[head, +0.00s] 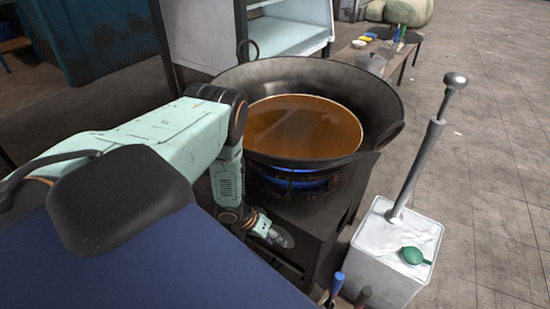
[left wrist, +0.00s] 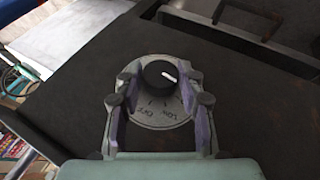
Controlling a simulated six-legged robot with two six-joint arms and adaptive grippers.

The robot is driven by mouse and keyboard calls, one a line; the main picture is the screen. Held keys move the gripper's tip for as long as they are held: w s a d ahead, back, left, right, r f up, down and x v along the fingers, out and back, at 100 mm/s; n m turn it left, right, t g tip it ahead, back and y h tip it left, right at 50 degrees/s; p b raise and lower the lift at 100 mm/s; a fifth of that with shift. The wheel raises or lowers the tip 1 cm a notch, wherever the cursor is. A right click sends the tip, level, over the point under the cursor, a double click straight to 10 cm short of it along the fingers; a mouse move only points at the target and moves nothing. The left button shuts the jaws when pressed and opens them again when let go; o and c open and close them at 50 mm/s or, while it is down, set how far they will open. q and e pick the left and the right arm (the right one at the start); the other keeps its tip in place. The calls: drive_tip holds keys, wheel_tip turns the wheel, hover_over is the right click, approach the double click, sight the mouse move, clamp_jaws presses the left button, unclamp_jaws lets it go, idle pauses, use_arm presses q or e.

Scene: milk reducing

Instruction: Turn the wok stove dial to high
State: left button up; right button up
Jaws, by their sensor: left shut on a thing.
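The pointer aims right and slightly down in the left wrist view. My left gripper (left wrist: 163,80) is shut on the dial, one finger on each side. In the head view my left gripper (head: 266,230) reaches down to the stove (head: 305,222), and the dial itself is hidden there. A black wok (head: 376,105) of brown liquid (head: 305,127) sits on the stove, with blue flame (head: 292,182) under it. My right gripper is not in view.
Tool handles (head: 337,284) stick up at the bottom. A low wooden table (head: 397,60) is behind. The paved floor at right is clear.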

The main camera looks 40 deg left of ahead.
use_arm(q)
drive_tip(key=h, duration=0.3)
drive_tip(key=shift+a+f+n+t+h, duration=0.15)
drive_tip(key=shift+a+n+t+h, duration=0.15)
drive_tip(key=shift+a+n+t, duration=0.1)
drive_tip(key=shift+h, duration=0.4)
drive_tip(key=shift+n+t+h, duration=0.4)
drive_tip(key=shift+h, duration=0.4)
drive_tip(key=shift+w+a, duration=0.15)
drive_tip(key=o, duration=1.2)
drive_tip(key=shift+f, duration=0.1)
drive_tip(key=v, duration=1.2)
drive_tip(key=shift+f, duration=0.1)
